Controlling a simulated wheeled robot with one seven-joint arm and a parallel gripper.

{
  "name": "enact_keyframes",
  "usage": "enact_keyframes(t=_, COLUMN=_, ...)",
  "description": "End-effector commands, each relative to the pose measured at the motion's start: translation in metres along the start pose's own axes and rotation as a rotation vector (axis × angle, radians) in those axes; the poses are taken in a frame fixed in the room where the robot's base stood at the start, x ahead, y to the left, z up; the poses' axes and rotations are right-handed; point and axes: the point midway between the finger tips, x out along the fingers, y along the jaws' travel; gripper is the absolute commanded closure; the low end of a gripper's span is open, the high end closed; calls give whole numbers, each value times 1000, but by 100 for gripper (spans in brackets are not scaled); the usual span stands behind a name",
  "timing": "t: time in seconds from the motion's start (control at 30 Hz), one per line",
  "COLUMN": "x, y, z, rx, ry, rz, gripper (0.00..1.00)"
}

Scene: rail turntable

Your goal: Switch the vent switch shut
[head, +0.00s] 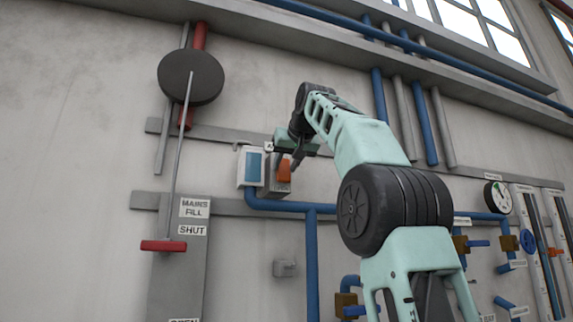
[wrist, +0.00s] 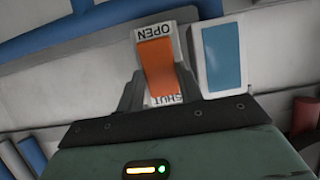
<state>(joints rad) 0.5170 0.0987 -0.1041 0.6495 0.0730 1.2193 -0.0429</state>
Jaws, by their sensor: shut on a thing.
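The vent switch is an orange lever (head: 284,172) on a small grey box (head: 278,188) on the wall. It also shows in the wrist view (wrist: 157,70), between an OPEN label and a SHUT label, both upside down there. The OPEN label (wrist: 154,32) is clear at the top, and the SHUT label (wrist: 165,98) is partly hidden at the lever's lower end. My gripper (wrist: 158,78) has one finger on each side of the lever and is shut on it. In the head view my gripper (head: 290,150) reaches the box from above, its fingers hard to make out.
A white box with a blue panel (head: 252,167) stands close beside the switch; it also shows in the wrist view (wrist: 221,56). A blue pipe (head: 300,206) runs below. A hanging rod with a red handle (head: 163,246) is at left. Valves and gauges (head: 497,197) are at right.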

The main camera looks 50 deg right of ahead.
Motion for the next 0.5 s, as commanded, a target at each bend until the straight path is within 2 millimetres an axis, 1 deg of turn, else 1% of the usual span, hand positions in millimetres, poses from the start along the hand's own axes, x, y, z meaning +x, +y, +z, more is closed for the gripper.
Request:
enact_keyframes(t=0.3, x=-2, y=0, z=-1, rx=-1, ry=0, rz=-1, gripper=86)
enact_keyframes(t=0.33, x=-2, y=0, z=-1, rx=-1, ry=0, rz=-1, gripper=58)
enact_keyframes(t=0.4, x=-1, y=0, z=-1, rx=-1, ry=-1, rz=-1, gripper=42)
enact_keyframes(t=0.5, x=-1, y=0, z=0, rx=-1, ry=-2, rz=-1, gripper=42)
